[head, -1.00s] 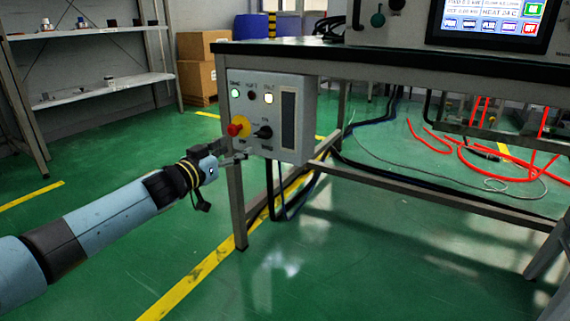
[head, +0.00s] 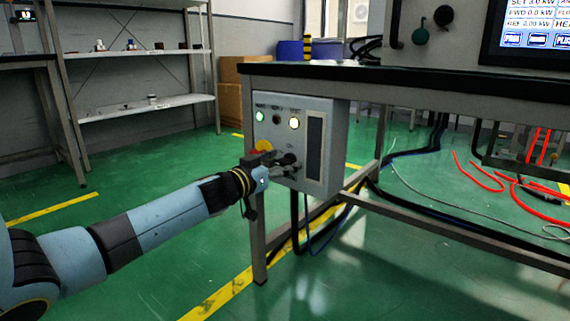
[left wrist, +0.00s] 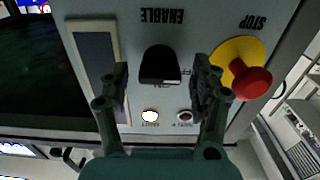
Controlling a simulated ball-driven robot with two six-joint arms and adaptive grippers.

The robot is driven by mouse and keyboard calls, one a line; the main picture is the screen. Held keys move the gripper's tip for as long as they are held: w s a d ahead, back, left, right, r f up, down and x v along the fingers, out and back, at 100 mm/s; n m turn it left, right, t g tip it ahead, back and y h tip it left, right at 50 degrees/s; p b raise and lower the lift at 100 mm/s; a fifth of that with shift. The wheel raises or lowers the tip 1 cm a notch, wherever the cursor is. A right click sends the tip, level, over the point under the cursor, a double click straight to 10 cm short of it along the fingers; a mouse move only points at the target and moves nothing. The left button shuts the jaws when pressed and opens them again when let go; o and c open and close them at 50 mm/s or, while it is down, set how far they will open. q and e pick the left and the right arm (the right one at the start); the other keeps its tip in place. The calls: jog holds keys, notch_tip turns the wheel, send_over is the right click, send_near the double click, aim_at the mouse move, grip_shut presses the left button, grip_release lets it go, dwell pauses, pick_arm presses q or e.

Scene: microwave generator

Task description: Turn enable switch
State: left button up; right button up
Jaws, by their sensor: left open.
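The grey control box (head: 337,150) hangs under the front of the bench. In the left wrist view its panel appears upside down, and the black ENABLE switch (left wrist: 160,63) sits below the word ENABLE. My left gripper (left wrist: 160,82) is open, with one finger on each side of the switch; I cannot tell whether they touch it. In the head view the left gripper (head: 279,163) is at the lower part of the panel and partly covers the switch.
The red STOP button (left wrist: 251,83) on its yellow plate is close beside one finger. A bench leg (head: 257,240) stands just below the gripper. The bench top (head: 400,80) overhangs the box. A shelf (head: 150,105) stands at the back left.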

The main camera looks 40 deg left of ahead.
pick_arm(q)
jog(key=c, duration=1.2)
jog(key=shift+o, duration=0.2)
